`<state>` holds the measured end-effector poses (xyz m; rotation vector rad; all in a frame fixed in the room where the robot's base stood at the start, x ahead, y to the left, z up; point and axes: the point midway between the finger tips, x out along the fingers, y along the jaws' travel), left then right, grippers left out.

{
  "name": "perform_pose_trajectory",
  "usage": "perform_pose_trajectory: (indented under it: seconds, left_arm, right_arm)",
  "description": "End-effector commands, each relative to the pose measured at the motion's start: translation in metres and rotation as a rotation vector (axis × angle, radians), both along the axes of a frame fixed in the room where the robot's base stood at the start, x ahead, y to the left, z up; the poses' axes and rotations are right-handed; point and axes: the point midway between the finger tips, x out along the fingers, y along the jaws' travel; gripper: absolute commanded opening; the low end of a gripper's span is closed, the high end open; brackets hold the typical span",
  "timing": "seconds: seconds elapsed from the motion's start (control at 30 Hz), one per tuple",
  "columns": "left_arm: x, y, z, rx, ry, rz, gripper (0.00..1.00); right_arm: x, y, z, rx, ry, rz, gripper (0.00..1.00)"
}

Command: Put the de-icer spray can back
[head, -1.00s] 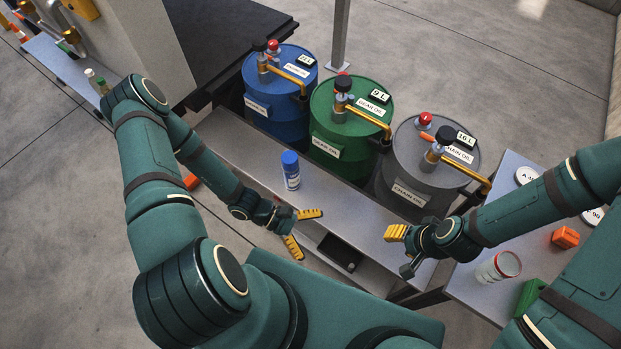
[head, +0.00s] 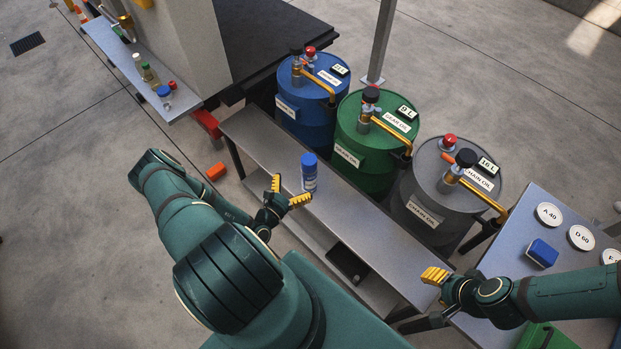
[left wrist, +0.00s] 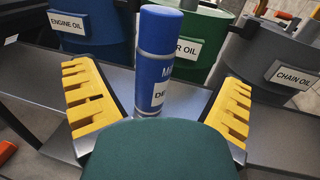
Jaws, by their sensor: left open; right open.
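The de-icer spray can (head: 309,178), blue with a blue cap and a pale lower band, stands upright on the grey bench in front of the drums. My left gripper (head: 288,190) is open just to the left of the can, its yellow fingers pointing towards it. My right gripper (head: 430,298) is open and empty over the gap near the right table.
Blue (head: 312,110), green (head: 375,150) and grey (head: 445,210) oil drums with brass pumps stand behind the bench (head: 375,225). The right table (head: 525,240) holds round labels and a blue block (head: 541,253). A shelf at upper left (head: 115,50) holds bottles. An orange block (head: 216,171) lies on the floor.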

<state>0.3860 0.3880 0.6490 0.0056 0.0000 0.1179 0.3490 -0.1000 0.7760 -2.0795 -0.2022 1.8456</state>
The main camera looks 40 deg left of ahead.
Motion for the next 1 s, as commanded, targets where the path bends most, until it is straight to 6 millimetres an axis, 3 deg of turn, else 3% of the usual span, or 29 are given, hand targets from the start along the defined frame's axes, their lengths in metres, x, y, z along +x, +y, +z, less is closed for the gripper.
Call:
perform_pose_trajectory:
  seconds: [0.13,0.47,0.8,1.0]
  left_arm:
    - [0.025,0.002,0.000,0.001,-0.002,-0.003,0.96]
    - [0.045,0.006,0.001,0.001,-0.001,-0.004,0.96]
    - [0.087,0.014,0.002,-0.001,0.000,-0.004,0.96]
    - [0.089,0.014,0.003,-0.001,0.001,-0.004,0.96]
  right_arm:
    - [-0.001,0.000,-0.003,0.000,0.002,0.002,0.47]
    - [-0.002,0.000,-0.006,0.001,0.005,0.003,0.47]
    - [-0.005,0.001,-0.014,0.002,0.011,0.007,0.47]
    - [-0.005,0.001,-0.014,0.002,0.011,0.007,0.47]
